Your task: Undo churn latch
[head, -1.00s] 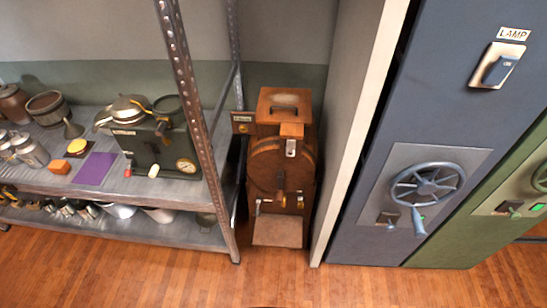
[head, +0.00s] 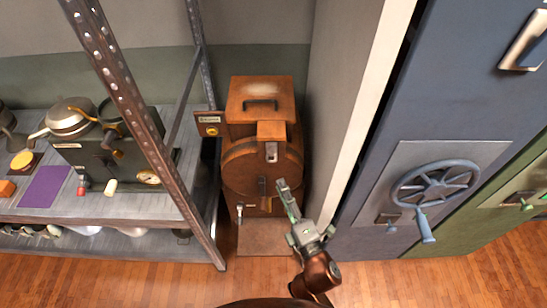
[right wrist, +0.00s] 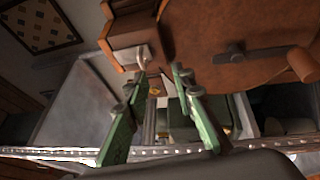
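The brown wooden churn (head: 240,165) stands in the gap between the shelf and the blue cabinet. Its round lid faces me, and a small metal latch (head: 271,152) sits on the block at the lid's top. In the right wrist view the pale metal latch (right wrist: 143,54) shows just beyond the fingertips, and the round lid (right wrist: 225,35) fills the upper right. My right gripper (head: 285,190) is in front of the churn, below the latch in the head view. In the right wrist view its green fingers (right wrist: 161,75) are apart with nothing between them. My left gripper is not in view.
A metal shelf (head: 150,202) with pans and a dark green appliance (head: 105,165) stands to the left, its post close to the churn. A blue cabinet with a handwheel (head: 435,187) stands to the right. The wooden floor in front is clear.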

